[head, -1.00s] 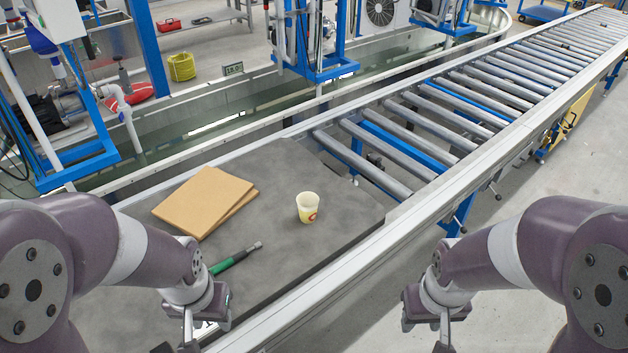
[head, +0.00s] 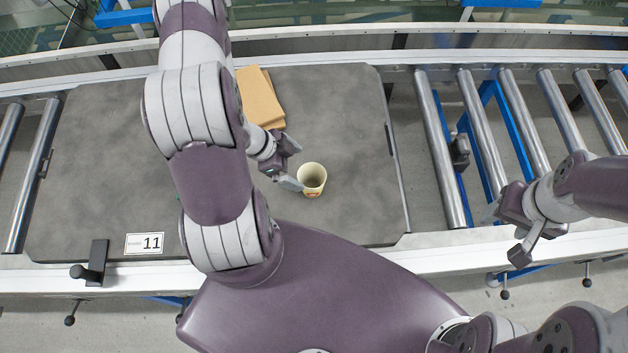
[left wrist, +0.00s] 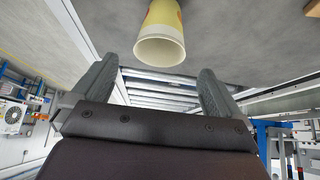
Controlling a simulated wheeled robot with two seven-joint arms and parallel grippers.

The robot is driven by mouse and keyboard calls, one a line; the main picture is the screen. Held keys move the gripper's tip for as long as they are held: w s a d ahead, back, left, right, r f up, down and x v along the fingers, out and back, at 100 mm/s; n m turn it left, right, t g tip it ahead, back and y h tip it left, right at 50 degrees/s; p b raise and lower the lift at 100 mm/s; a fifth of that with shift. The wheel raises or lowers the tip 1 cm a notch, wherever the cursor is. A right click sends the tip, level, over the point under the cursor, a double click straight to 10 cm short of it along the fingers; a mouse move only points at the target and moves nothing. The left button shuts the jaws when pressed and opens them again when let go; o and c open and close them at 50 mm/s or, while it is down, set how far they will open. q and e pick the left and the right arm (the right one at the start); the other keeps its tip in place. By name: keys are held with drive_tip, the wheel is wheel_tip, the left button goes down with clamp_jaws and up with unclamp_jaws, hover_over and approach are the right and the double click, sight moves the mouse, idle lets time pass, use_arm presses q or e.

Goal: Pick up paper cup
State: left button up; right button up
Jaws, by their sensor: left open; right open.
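A pale yellow paper cup (head: 311,180) stands upright on the grey board (head: 340,105) over the roller conveyor. My left gripper (head: 294,167) is open, just left of the cup in the head view. In the left wrist view the cup (left wrist: 162,35) appears upside down between and beyond the two open fingers (left wrist: 160,92), with no visible contact. My right gripper (head: 507,236) is open and empty at the right, over the conveyor's near rail.
Brown cardboard sheets (head: 257,98) lie on the board behind my left gripper, partly hidden by my arm. A plate marked 11 (head: 144,243) and a black clamp (head: 93,264) are at the near left. Bare rollers (head: 444,150) run to the right.

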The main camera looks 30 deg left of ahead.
use_arm(q)
drive_tip(key=shift+x, duration=1.2)
hover_over(312, 176)
drive_tip(key=s+d, duration=0.1)
drive_tip(key=s, duration=0.1)
wheel_tip(312, 176, down, 4)
drive_tip(key=shift+s+d+f, duration=0.15)
drive_tip(key=shift+f, duration=0.1)
drive_tip(key=c, duration=0.9)
